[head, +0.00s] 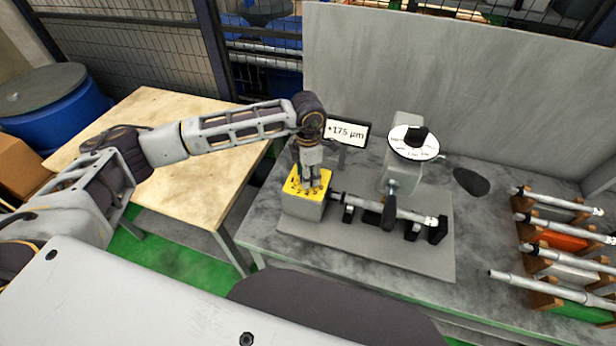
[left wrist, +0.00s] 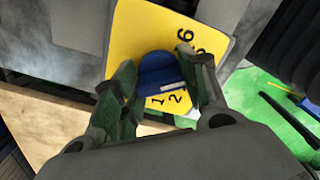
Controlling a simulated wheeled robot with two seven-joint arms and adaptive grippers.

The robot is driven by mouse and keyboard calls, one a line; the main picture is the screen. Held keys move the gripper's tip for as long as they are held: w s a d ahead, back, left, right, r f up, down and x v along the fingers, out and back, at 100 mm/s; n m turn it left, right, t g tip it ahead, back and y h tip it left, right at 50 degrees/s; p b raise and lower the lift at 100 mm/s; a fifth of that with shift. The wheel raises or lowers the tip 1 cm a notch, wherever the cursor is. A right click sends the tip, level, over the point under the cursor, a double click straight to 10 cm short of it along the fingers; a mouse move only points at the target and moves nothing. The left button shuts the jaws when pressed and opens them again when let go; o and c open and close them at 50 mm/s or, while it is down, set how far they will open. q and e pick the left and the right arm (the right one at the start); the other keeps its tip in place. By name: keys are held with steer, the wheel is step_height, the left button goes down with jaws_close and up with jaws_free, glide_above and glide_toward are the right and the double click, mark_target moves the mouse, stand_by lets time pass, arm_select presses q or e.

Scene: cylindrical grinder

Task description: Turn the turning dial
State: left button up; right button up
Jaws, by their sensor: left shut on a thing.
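The turning dial (left wrist: 160,70) is a blue knob on a yellow numbered face (left wrist: 135,35), seen in the left wrist view. In the head view the yellow face (head: 294,187) tops a grey box at the left end of the grinder; the knob there is hidden by my gripper. My left gripper (left wrist: 158,82) points down at the face, its two fingers on either side of the blue knob, shut on it. It also shows in the head view (head: 310,186). The numbers 1, 2 and 6 are readable beside the knob. My right gripper is not in view.
A display (head: 347,132) reading "+175 µm" stands behind the box. A shaft (head: 400,211) lies along the grinder, with a wheel-like white disc (head: 412,142) behind it. Several shafts rest on a rack (head: 548,282) at right. A wooden table (head: 150,112) is at left.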

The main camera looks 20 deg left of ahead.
arm_select(q)
steer(key=shift+n+b, duration=0.5)
steer(key=shift+n, duration=0.3)
steer(key=o, duration=1)
steer(key=shift+r, duration=0.1)
steer(key=shift+r, duration=5.9)
